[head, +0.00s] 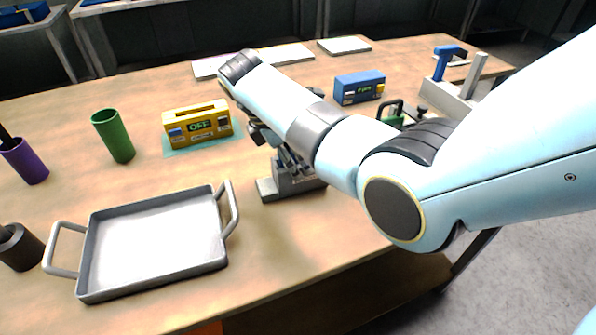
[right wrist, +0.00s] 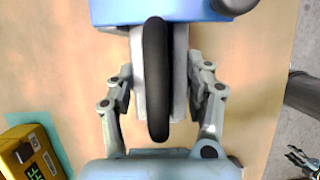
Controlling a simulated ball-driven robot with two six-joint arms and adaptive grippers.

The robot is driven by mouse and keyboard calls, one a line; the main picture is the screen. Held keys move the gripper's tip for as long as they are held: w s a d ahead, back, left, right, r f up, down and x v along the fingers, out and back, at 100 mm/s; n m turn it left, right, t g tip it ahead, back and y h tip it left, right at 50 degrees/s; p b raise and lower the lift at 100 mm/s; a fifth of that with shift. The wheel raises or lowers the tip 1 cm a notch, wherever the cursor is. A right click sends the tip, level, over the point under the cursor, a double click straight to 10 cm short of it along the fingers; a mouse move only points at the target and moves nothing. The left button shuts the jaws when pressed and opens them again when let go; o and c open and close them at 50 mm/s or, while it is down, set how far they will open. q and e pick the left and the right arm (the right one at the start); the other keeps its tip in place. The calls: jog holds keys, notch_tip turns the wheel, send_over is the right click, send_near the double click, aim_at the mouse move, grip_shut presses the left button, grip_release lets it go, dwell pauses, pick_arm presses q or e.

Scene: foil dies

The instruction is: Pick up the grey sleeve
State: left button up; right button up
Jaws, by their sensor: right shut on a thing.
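My right gripper (head: 289,160) reaches down at the table's middle, around a grey block-like thing (head: 290,187). In the right wrist view its fingers (right wrist: 160,85) press from both sides on a pale grey body (right wrist: 180,75) with a long black bar (right wrist: 157,80) on top. The arm hides much of it in the head view; I cannot tell whether it is a sleeve. A dark grey cylinder (head: 20,250) with a black top stands at the lower left edge. A purple sleeve (head: 27,165) and a green sleeve (head: 117,140) stand upright farther back. My left gripper is out of view.
A grey tray (head: 151,292) with two handles lies at the front left. A yellow box marked OFF (head: 197,123) sits on a teal mat. A blue box (head: 360,88) and a grey stand with a blue part (head: 450,98) are farther right. The table between tray and yellow box is clear.

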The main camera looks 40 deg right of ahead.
jog(key=c, duration=0.4)
jog(key=shift+o, duration=0.2)
jog(key=shift+r, duration=0.1)
